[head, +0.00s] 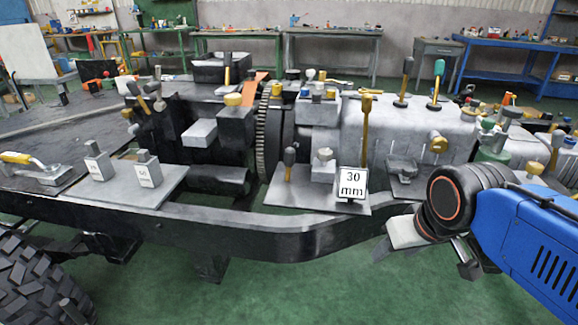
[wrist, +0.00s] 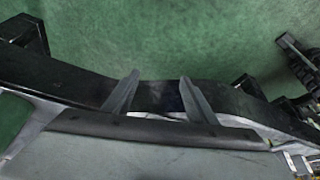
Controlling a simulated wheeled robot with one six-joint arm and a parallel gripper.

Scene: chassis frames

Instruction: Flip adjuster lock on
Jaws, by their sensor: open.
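I cannot tell for certain which control on the chassis is the adjuster lock. Several small levers stand on it in the head view. One is a black-knobbed lever on a yellow stem (head: 289,163) on the front grey plate. A toggle with a yellow handle (head: 16,157) lies at the far left. My gripper (head: 425,262) is open and empty, in front of the frame at the right. In the wrist view its two fingers (wrist: 158,82) point over the dark frame rail, apart from any lever.
The dark chassis rail (head: 280,238) runs across the front. A "30 mm" label (head: 351,185) stands on the plate's edge. Two grey blocks (head: 148,172) sit on a left plate. A tyre (head: 40,285) is at lower left. The green floor (head: 290,290) in front is clear.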

